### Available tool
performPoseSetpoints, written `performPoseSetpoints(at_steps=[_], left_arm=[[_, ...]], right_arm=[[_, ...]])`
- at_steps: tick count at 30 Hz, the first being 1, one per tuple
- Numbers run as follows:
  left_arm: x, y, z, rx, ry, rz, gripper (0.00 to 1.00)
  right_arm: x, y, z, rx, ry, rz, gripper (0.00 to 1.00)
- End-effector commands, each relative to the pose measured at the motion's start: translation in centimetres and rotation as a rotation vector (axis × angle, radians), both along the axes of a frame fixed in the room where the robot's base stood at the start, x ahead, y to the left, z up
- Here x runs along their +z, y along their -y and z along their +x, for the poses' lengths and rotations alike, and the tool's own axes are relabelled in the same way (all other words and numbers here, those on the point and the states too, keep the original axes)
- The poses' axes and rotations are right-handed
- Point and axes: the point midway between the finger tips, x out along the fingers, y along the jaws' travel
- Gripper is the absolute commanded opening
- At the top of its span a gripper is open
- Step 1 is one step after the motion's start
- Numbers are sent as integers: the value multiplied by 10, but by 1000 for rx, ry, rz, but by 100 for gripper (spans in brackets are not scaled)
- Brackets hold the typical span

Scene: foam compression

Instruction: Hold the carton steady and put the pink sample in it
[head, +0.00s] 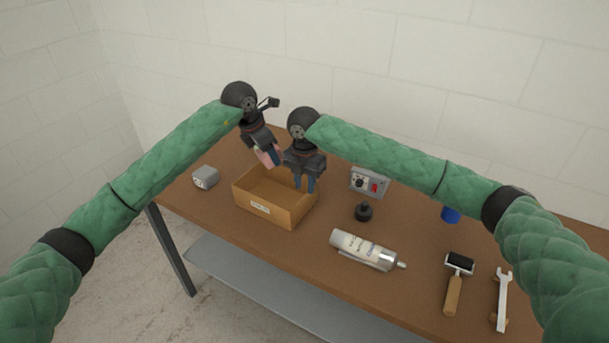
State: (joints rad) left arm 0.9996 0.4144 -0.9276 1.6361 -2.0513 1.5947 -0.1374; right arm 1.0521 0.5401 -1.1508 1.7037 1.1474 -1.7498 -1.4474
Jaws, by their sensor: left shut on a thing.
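The carton (267,208) is an open-topped brown cardboard box with a white label on its front, standing on the table. My left gripper (270,158) is shut on the pink sample (265,157) and holds it above the back of the carton. The gripper's fingers partly hide the sample.
On the brown table (300,243), a grey box (205,177) stands left of the carton. To the right are a control box (369,182), a black knobbed weight (363,211), a tube (363,249), a blue object (450,215), a roller (456,283) and a wrench (502,299).

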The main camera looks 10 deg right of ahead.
Motion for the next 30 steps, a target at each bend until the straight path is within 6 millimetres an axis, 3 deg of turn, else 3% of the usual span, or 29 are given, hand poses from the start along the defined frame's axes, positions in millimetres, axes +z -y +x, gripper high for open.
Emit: performPoseSetpoints(at_steps=[15,21,30], left_arm=[[0,0,0,0,0,0,32],[0,0,0,0,0,0,32],[0,0,0,0,0,0,32]], right_arm=[[-76,0,0,-1,1,1,29],[-87,0,0,0,1,-1,29],[-89,0,0,0,1,0,29]])
